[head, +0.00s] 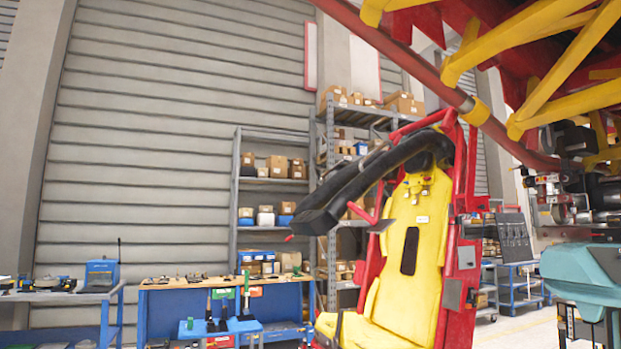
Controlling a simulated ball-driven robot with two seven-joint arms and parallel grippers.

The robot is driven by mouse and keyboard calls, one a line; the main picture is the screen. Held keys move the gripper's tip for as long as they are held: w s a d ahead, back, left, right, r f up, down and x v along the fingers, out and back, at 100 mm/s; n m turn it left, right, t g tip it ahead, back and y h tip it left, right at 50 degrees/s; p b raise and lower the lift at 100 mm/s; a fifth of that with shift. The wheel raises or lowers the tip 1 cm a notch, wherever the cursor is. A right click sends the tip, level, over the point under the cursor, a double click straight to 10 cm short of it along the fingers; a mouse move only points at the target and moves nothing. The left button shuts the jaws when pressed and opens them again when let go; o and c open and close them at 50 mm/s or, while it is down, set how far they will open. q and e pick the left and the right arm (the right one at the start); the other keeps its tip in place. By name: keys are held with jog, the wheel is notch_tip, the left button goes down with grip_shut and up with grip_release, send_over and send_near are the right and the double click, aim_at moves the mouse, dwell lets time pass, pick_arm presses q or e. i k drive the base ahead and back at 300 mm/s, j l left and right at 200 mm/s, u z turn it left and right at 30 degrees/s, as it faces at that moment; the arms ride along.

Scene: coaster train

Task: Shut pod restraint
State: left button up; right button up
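The pod seat (405,285) is yellow with a red frame and stands right of centre, facing left. Its black padded restraint (365,182) is hinged near the top of the seat back. The restraint is swung up and sticks out forward to the left, well above the seat cushion (360,331). It stands clear of the seat back's lower part. The bottom of the seat is cut off by the picture edge. Neither of my grippers shows.
Red and yellow track beams (480,85) slope overhead at the upper right. Dark machinery (575,185) and a teal housing (585,275) stand at the right. Blue workbenches (170,310) and shelves of boxes (275,190) line the wall behind. Floor shows at the lower right.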

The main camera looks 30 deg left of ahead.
aim_at(340, 193)
jog(key=i+j, duration=0.2)
jog(key=j, duration=0.25)
jog(key=i+j+u, duration=0.1)
jog(key=i+j, duration=0.15)
jog(key=j, duration=0.2)
jog(key=i+j, duration=0.25)
jog(key=j, duration=0.15)
jog(key=i+j+u, duration=0.1)
jog(key=j, duration=0.35)
jog(key=i+j, duration=0.8)
jog(key=j+z, duration=0.05)
jog(key=j, duration=0.05)
